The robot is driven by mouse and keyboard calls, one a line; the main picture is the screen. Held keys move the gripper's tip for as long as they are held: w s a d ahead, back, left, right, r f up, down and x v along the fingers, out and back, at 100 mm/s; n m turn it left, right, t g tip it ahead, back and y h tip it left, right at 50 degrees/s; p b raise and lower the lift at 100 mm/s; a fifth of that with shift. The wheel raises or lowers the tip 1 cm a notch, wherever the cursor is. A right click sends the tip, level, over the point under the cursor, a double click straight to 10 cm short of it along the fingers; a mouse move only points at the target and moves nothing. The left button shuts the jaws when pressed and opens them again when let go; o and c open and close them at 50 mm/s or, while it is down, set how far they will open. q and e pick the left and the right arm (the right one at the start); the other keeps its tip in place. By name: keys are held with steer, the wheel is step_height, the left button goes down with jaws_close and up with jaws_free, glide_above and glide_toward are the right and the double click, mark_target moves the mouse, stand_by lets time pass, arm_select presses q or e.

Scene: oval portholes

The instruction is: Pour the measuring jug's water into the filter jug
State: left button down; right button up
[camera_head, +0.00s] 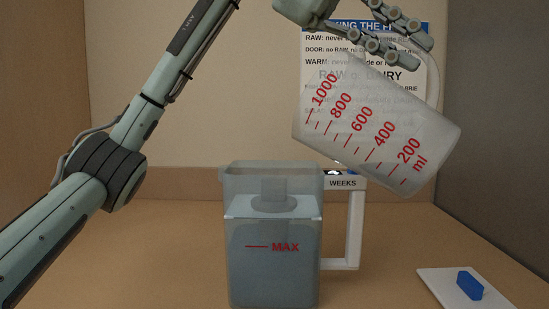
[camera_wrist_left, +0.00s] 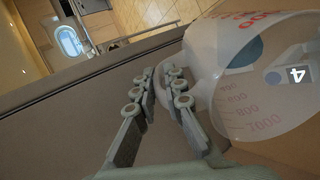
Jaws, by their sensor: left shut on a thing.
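No stream shows at the mouth, and how much water is inside I cannot tell. The filter jug stands upright, open-topped, with a grey-blue translucent body, a red MAX line and a white handle on its right. My right gripper is out of view.
A blue block (camera_head: 470,285) lies on a white mat (camera_head: 440,282) at the front right. A printed notice (camera_head: 345,50) is on the back wall. Side walls close in left and right. The brown surface left of the filter jug is clear.

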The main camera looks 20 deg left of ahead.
arm_select(q)
steer(key=shift+d+y+p, duration=0.25)
steer(key=shift+y+p, duration=0.05)
steer(key=shift+s+d+f+y+p, duration=0.15)
steer(key=shift+d+f+y+p, duration=0.1)
steer(key=shift+d+y+p, duration=0.55)
steer(key=s+d+f+t+y, duration=0.1)
steer(key=d+f+y, duration=0.6)
steer(key=y, duration=0.2)
steer(key=shift+d+t, duration=0.4)
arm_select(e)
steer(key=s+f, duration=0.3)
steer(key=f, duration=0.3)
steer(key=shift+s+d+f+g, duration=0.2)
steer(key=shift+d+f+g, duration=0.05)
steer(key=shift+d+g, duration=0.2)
arm_select(q)
steer(key=shift+s, duration=0.1)
step_height(320, 180, up, 6)
steer(key=shift+f, duration=0.1)
